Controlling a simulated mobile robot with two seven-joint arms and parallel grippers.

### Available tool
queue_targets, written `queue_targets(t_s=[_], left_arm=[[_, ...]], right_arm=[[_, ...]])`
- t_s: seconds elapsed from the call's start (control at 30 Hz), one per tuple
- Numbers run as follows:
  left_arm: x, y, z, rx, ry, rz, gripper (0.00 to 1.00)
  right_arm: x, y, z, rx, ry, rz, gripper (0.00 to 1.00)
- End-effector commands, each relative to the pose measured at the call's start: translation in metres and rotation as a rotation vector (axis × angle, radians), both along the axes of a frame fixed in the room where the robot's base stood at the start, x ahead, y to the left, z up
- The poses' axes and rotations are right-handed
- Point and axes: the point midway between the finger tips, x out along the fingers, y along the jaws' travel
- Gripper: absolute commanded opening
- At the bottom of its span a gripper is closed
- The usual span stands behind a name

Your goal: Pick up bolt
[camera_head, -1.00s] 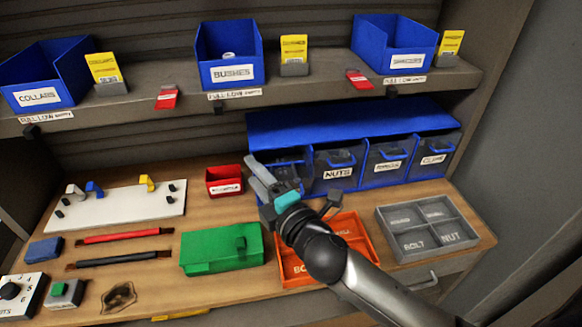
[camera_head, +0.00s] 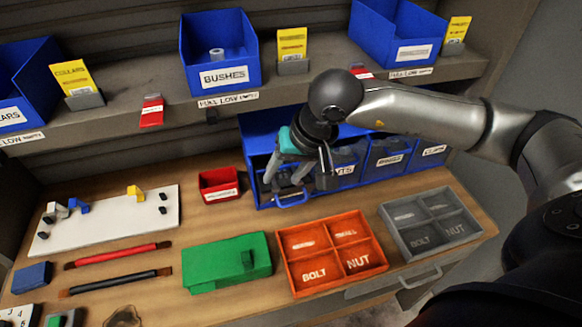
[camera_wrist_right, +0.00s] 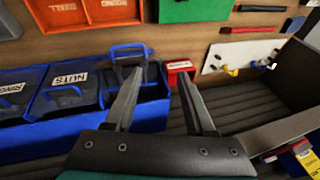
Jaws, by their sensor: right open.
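No bolt can be made out in either view. My right gripper (camera_head: 286,180) is open, with its fingers pointing down at the leftmost blue bin (camera_head: 262,194) of the lower row. In the right wrist view, the two separate fingers (camera_wrist_right: 158,85) straddle that bin's end, with its blue handle (camera_wrist_right: 128,48) just beyond. Nothing shows held between them. The bin's contents are dark and largely hidden by the fingers. The orange tray (camera_head: 332,250) and grey tray (camera_head: 432,224) each have a compartment marked BOLT. My left gripper is not in view.
A small red bin (camera_head: 219,184) stands left of the blue row. A shelf edge (camera_head: 215,100) with blue bins overhangs the bench behind. A green box (camera_head: 227,262), a white board (camera_head: 110,222) and two rods lie on the bench. Some wood around the red bin is bare.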

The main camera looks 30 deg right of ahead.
Motion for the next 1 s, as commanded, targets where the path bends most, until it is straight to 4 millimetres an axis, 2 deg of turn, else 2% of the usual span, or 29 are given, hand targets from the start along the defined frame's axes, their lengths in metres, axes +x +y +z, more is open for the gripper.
queue_targets(t_s=[0.03, 0.1, 0.23, 0.37, 0.7, 1.0], left_arm=[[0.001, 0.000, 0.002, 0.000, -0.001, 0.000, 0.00], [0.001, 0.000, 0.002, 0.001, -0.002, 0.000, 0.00], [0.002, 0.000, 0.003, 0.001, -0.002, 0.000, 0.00], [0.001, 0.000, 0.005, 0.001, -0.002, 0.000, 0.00], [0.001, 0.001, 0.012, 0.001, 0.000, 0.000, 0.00], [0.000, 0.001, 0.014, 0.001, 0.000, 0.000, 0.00]], right_arm=[[0.003, -0.022, 0.006, -0.097, -0.020, 0.014, 0.55], [0.006, -0.045, 0.011, -0.204, -0.036, 0.030, 0.55], [0.008, -0.066, 0.015, -0.299, -0.043, 0.041, 0.55], [0.013, -0.069, 0.001, -0.310, -0.041, 0.043, 0.55], [0.036, -0.073, -0.057, -0.307, -0.041, 0.042, 0.55], [0.045, -0.075, -0.077, -0.305, -0.044, 0.042, 0.55]])
